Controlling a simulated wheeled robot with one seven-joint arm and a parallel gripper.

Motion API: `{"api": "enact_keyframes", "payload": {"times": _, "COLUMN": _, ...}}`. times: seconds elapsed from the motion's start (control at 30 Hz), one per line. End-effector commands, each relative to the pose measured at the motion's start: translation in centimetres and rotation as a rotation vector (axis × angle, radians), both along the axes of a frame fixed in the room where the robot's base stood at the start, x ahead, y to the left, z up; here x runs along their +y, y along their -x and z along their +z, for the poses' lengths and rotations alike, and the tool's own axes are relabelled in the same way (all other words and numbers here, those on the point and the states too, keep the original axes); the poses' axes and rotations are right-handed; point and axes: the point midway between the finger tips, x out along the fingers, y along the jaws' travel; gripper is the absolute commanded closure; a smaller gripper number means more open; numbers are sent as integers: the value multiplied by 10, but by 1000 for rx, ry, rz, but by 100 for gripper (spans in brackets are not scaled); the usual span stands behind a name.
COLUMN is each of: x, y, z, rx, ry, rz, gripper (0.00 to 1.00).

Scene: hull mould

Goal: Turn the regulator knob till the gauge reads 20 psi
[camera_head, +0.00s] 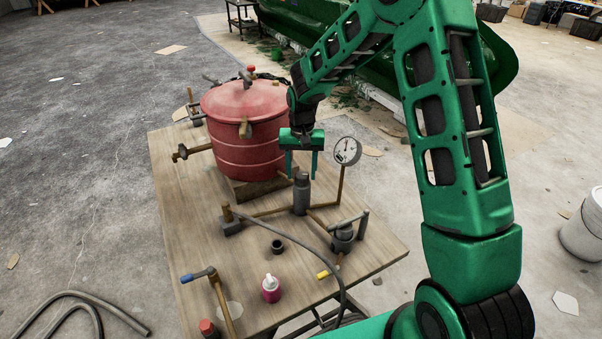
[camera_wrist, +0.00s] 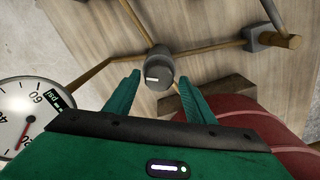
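The regulator (camera_head: 301,197) is a dark grey cylinder on the wooden table, with brass pipes leading off it. Its round grey knob (camera_wrist: 159,72) carries a white mark in the wrist view. My gripper (camera_head: 301,171) points down over the regulator, open, with its green fingers apart. In the wrist view the fingers (camera_wrist: 159,80) lie left and right of the knob with gaps, not gripping it. The white-faced gauge (camera_head: 347,151) stands right of the gripper on a brass pipe. The gauge also shows in the wrist view (camera_wrist: 22,112), cut off, with a red needle; its exact reading is unclear.
A red pressure pot (camera_head: 245,135) stands close behind and left of my gripper. A metal fitting with a handle (camera_head: 343,235), a hose (camera_head: 310,245), a small black cup (camera_head: 277,246) and a pink bottle (camera_head: 270,290) are on the table's (camera_head: 200,240) near side.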

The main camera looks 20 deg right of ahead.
Motion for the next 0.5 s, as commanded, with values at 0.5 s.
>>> {"api": "enact_keyframes", "payload": {"times": 0.5, "x": -1, "y": 2, "z": 18, "rx": 6, "ry": 1, "rz": -1, "gripper": 47}}
